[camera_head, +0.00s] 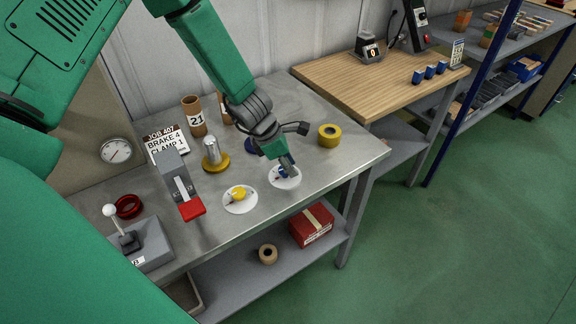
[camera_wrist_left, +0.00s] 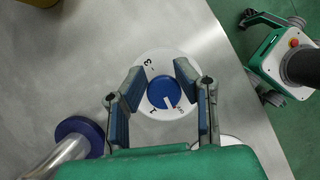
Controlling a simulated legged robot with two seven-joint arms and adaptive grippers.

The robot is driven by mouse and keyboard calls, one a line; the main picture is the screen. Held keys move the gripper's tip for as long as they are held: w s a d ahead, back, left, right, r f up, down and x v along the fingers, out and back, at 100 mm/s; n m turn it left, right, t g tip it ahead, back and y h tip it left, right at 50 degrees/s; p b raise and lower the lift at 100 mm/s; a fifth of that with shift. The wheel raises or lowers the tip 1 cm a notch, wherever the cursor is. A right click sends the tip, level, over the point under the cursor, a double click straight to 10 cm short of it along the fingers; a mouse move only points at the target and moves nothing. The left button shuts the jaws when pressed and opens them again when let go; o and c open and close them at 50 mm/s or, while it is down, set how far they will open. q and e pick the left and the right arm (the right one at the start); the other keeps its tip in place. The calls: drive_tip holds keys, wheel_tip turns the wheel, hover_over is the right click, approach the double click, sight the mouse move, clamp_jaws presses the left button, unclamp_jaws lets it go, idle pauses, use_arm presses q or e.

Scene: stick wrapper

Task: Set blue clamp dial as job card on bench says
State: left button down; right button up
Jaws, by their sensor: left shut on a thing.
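The job card (camera_head: 168,143) on the bench reads JOB 407, BRAKE 4, CLAMP 1. The blue clamp dial (camera_wrist_left: 164,92) sits on a round white plate with printed numbers; a 3 and a 1 can be read, and another mark at lower right is unclear. Its white pointer line points down and slightly right in the left wrist view, between the 1 and the unclear mark. My left gripper (camera_wrist_left: 161,72) is shut on the dial, a finger on each side. In the head view, my left gripper (camera_head: 286,165) partly hides the blue dial (camera_head: 281,173). My right gripper is not in view.
A yellow dial (camera_head: 239,194) on a white plate is left of the blue one. The bench's front right corner is clear.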

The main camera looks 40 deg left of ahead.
use_arm(q)
drive_tip(key=shift+s+a+f, duration=0.25)
drive_tip(key=shift+s+a, duration=0.05)
drive_tip(key=shift+a, duration=0.15)
drive_tip(key=shift+s+a+f, duration=0.25)
drive_tip(key=shift+a, duration=0.15)
drive_tip(key=shift+d+r+y, duration=0.15)
drive_tip(key=shift+d+y, duration=0.15)
drive_tip(key=shift+d, duration=0.2)
drive_tip(key=shift+s+a+m+g+p, duration=0.1)
drive_tip(key=shift+a+m+g+p, duration=0.2)
drive_tip(key=shift+m+p, duration=0.5)
drive_tip(key=shift+m+g+h+p, duration=0.4)
drive_tip(key=shift+m+p, duration=0.5)
drive_tip(key=shift+m, duration=0.1)
drive_tip(key=c, duration=2.3)
unclamp_jaws()
drive_tip(key=shift+s+a+m+g, duration=0.1)
drive_tip(key=shift+m+g, duration=0.2)
drive_tip(key=shift+m, duration=0.6)
drive_tip(key=shift+a, duration=0.25)
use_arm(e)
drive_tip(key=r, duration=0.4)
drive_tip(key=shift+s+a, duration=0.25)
use_arm(q)
drive_tip(key=shift+d, duration=0.3)
